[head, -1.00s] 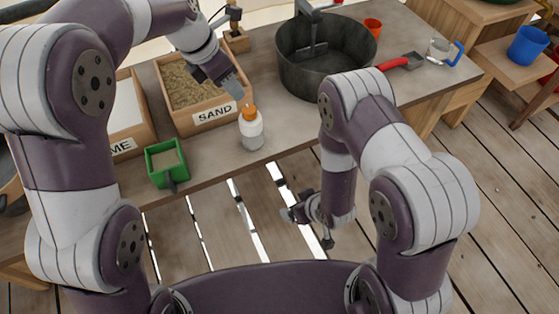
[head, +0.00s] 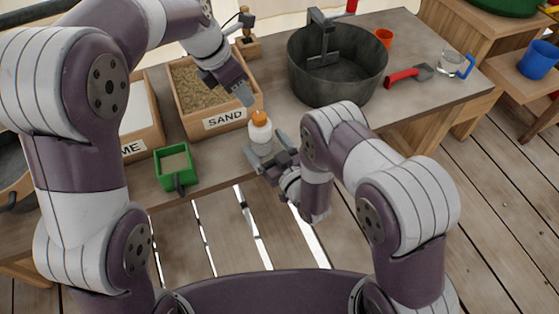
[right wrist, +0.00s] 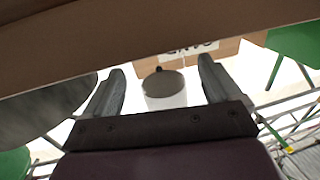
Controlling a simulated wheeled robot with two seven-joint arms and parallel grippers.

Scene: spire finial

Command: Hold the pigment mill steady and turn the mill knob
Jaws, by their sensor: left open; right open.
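The pigment mill (head: 259,134) is a white upright body with an orange mill knob (head: 259,118) on top. It stands near the table's front edge, before the sand box. My right gripper (head: 267,153) is open at the near side of the mill. In the right wrist view the mill's pale round body (right wrist: 166,98) shows ahead, between the two spread fingers (right wrist: 160,92), with a gap on each side. My left gripper (head: 244,96) is open and empty, above and a little left of the knob, in front of the sand box.
The sand box (head: 224,118) stands behind the mill. A green tray (head: 174,162) is to its left.

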